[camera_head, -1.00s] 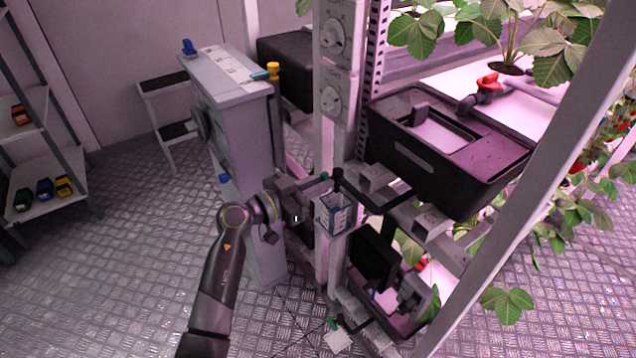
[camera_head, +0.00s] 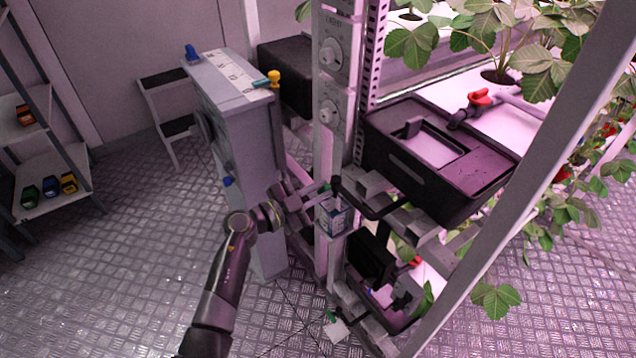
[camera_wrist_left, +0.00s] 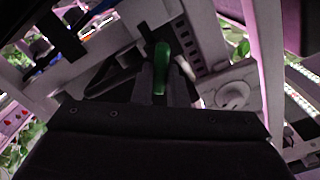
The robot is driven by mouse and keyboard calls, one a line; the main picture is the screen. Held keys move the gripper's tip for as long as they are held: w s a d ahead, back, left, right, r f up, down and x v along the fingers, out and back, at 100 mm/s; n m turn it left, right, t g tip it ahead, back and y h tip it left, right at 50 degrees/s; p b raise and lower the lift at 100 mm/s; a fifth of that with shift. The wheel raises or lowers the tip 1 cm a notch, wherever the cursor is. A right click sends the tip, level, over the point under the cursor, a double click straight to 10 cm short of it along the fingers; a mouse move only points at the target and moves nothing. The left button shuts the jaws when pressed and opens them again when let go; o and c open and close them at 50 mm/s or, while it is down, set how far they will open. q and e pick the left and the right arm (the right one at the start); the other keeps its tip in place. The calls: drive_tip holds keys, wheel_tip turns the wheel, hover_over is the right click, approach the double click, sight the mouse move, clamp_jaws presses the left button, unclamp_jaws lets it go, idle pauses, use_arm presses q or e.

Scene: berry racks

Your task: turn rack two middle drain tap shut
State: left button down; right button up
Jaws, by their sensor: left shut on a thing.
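The middle drain tap's green handle (camera_head: 325,187) sits at the rack post, just above a small clear box with a blue label (camera_head: 334,217). My left gripper (camera_head: 317,193) reaches it from the left. In the left wrist view the green handle (camera_wrist_left: 161,68) stands between the fingers of my left gripper (camera_wrist_left: 163,80), which are shut on it. The tap's body is mostly hidden behind the fingers. My right gripper is not in view.
A black tank (camera_head: 440,155) juts out right of the post, with a red tap (camera_head: 480,97) above it. A grey cabinet (camera_head: 235,120) stands close on the left. Another green handle (camera_head: 330,315) shows low on the rack.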

use_arm(q)
drive_tip(key=m+p, duration=0.1)
drive_tip(key=m, duration=0.1)
drive_tip(key=shift+m, duration=0.4)
drive_tip(key=m, duration=0.2)
drive_tip(key=shift+s+f+m, duration=0.1)
drive_tip(key=shift+f+m, duration=0.05)
drive_tip(key=shift+m, duration=0.25)
drive_tip(key=m, duration=0.5)
drive_tip(key=shift+f, duration=0.2)
drive_tip(key=shift+m, duration=0.4)
drive_tip(key=c, duration=1.4)
unclamp_jaws()
drive_tip(key=shift+c, duration=0.2)
drive_tip(key=v, duration=1.7)
drive_tip(key=shift+s+b, duration=0.15)
drive_tip(key=shift+b, duration=0.2)
drive_tip(key=shift+a+r, duration=0.1)
